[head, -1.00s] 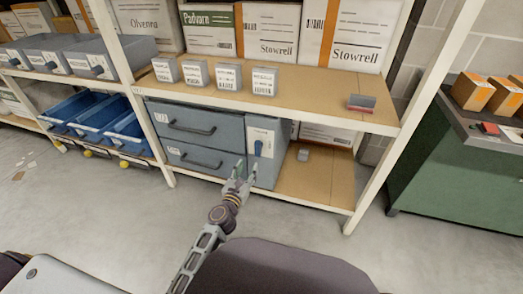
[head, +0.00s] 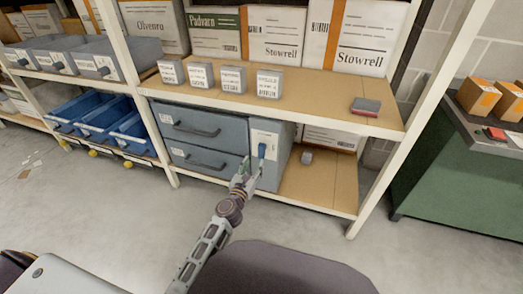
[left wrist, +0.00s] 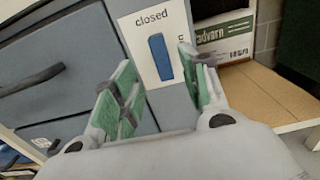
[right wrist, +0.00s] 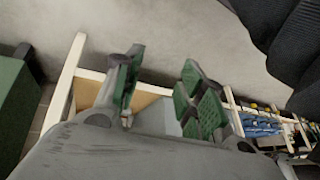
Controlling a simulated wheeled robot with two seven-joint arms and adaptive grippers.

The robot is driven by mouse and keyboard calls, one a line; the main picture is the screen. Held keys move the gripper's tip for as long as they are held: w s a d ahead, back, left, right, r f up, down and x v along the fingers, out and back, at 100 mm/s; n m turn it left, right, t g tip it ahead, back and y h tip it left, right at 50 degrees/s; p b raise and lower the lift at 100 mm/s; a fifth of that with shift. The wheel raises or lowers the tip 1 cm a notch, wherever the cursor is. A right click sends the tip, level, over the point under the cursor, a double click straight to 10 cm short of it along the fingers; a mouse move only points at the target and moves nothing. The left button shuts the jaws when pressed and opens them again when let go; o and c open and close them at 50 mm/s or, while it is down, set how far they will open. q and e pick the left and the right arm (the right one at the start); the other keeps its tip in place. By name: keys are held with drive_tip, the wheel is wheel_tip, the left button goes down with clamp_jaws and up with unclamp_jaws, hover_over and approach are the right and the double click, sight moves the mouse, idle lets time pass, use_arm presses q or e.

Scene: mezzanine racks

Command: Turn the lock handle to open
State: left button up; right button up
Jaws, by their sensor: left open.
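The lock handle (head: 262,150) is a blue upright lever on a white plate on the right part of the grey-blue drawer cabinet (head: 208,118). In the left wrist view the lever (left wrist: 160,58) points nearly straight up and down under the word "closed". My left gripper (head: 247,173) is open just below and in front of the handle. In the left wrist view its green-padded fingers (left wrist: 152,80) stand on either side of the lever, with no contact that I can make out. My right gripper (right wrist: 158,92) is open and empty, away from the cabinet.
The cabinet sits on the lower shelf (head: 315,188) under an upper shelf board (head: 320,103) with small boxes. A rack post (head: 385,165) stands to the right. Blue bins (head: 105,122) are at left.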

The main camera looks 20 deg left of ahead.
sight(261, 151)
use_arm(q)
drive_tip(key=shift+w, duration=2.05)
drive_tip(key=shift+w+d+b, duration=0.1)
drive_tip(key=shift+w+b, duration=0.45)
drive_tip(key=shift+w, duration=1.95)
drive_tip(key=shift+w+b, duration=0.45)
drive_tip(key=shift+w, duration=0.3)
use_arm(e)
drive_tip(key=shift+t+y, duration=0.3)
drive_tip(key=shift+t, duration=0.1)
drive_tip(key=shift+w+a+f, duration=0.1)
drive_tip(key=shift+a+f, duration=0.15)
drive_tip(key=shift+f, duration=0.8)
drive_tip(key=shift+a+f, duration=0.2)
drive_tip(key=shift+f, duration=0.85)
use_arm(q)
clamp_jaws()
use_arm(e)
drive_tip(key=shift+r, duration=0.1)
